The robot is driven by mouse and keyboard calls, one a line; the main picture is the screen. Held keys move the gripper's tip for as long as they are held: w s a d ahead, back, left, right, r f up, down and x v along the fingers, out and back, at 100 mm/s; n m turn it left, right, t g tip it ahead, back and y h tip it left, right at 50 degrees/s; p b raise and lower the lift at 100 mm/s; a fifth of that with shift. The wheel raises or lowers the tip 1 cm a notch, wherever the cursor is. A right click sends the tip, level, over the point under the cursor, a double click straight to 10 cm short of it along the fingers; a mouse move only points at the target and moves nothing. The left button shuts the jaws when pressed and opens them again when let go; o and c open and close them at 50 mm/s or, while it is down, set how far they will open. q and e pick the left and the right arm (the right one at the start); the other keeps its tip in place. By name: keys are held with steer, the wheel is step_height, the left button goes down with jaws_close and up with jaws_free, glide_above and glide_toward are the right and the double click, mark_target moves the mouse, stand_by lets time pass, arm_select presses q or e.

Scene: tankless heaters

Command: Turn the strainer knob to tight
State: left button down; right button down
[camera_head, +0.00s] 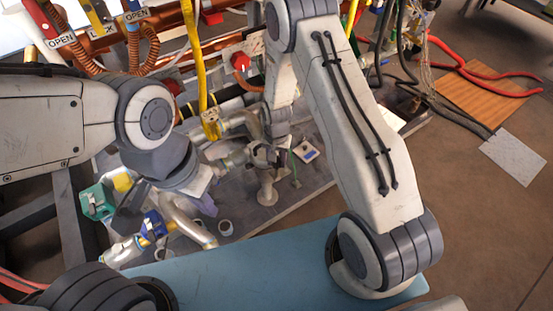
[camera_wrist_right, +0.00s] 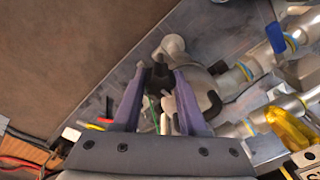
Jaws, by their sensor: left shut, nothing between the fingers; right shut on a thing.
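The strainer (camera_wrist_right: 190,72) is a pale metal pipe fitting at the middle of the right wrist view. A dark knob (camera_wrist_right: 160,77) on its side sits between the tips of my right gripper (camera_wrist_right: 159,72), which is shut on it. The knob's markings cannot be read. In the head view the same fitting (camera_head: 267,188) stands on the grey base, with my right gripper (camera_head: 270,154) at its top, partly hidden by my own wrist. My left gripper (camera_head: 206,204) is shut and empty, lower left of the fitting, close above pale pipes.
Pale pipes with a blue-handled valve (camera_head: 154,225) and a green-yellow part (camera_head: 98,201) lie at the left. A small white device (camera_head: 306,150) lies right of the fitting.

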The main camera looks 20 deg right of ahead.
steer(key=shift+c, duration=2.2)
jaws_free()
steer(key=shift+a, duration=0.1)
step_height(320, 180, up, 9)
steer(key=shift+r+p, duration=0.15)
steer(key=shift+p, duration=1.1)
steer(key=shift+r, duration=0.6)
